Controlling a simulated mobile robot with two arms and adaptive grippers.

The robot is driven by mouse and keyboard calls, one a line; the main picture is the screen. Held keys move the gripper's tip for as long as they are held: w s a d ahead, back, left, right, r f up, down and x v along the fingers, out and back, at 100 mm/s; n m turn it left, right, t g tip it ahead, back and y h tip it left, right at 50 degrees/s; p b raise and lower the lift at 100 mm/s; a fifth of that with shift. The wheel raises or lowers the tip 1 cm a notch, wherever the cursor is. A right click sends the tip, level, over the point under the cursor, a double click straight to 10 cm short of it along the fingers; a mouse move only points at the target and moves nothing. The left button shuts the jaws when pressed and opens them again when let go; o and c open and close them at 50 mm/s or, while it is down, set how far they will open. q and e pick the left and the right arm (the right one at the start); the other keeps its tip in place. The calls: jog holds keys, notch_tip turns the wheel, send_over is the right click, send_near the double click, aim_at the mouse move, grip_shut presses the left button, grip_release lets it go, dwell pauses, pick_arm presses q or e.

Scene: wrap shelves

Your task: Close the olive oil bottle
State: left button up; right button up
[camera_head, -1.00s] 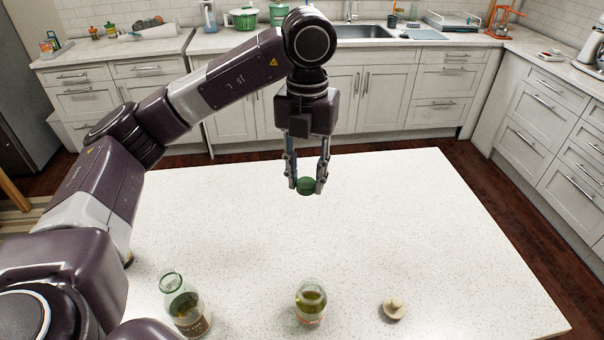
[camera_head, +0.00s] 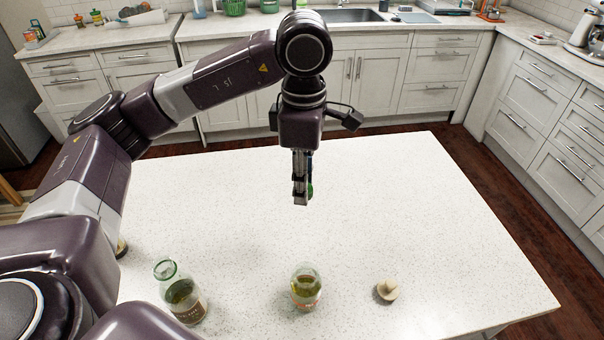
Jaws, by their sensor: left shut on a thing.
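My left gripper (camera_head: 301,200) hangs above the middle of the white table, fingers pointing down. It is shut on a green cap (camera_head: 310,190), mostly hidden behind the fingers. A glass bottle with a green rim (camera_head: 184,298) stands open at the front left, with dark greenish contents and a dark label. A second open glass bottle (camera_head: 306,289) with yellow-green contents stands at the front middle. I cannot read either label to tell which holds olive oil. A beige stopper (camera_head: 387,290) lies to its right. The gripper is farther back than both bottles. My right gripper is not in view.
The white speckled tabletop (camera_head: 400,210) is clear in its middle and back. A small brownish thing (camera_head: 121,248) shows at the left, partly hidden by my arm. Grey cabinets and counters stand behind, with a floor gap between.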

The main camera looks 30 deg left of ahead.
pick_arm(q)
jog(key=m, duration=0.2)
jog(key=s+m, duration=0.1)
jog(key=m, duration=0.1)
jog(key=d+m, duration=0.1)
jog(key=m, duration=0.1)
jog(key=shift+s+f+m, duration=0.15)
jog(key=shift+f+m, duration=0.25)
jog(key=s+m, duration=0.1)
jog(key=m, duration=0.4)
jog(key=s+d+f+m, duration=0.1)
jog(key=m, duration=0.4)
jog(key=s+m, duration=0.1)
jog(key=m, duration=0.3)
jog(key=shift+s+d+f+m, duration=0.2)
jog(key=shift+d+f+m, duration=0.15)
jog(key=shift+f+m, duration=0.05)
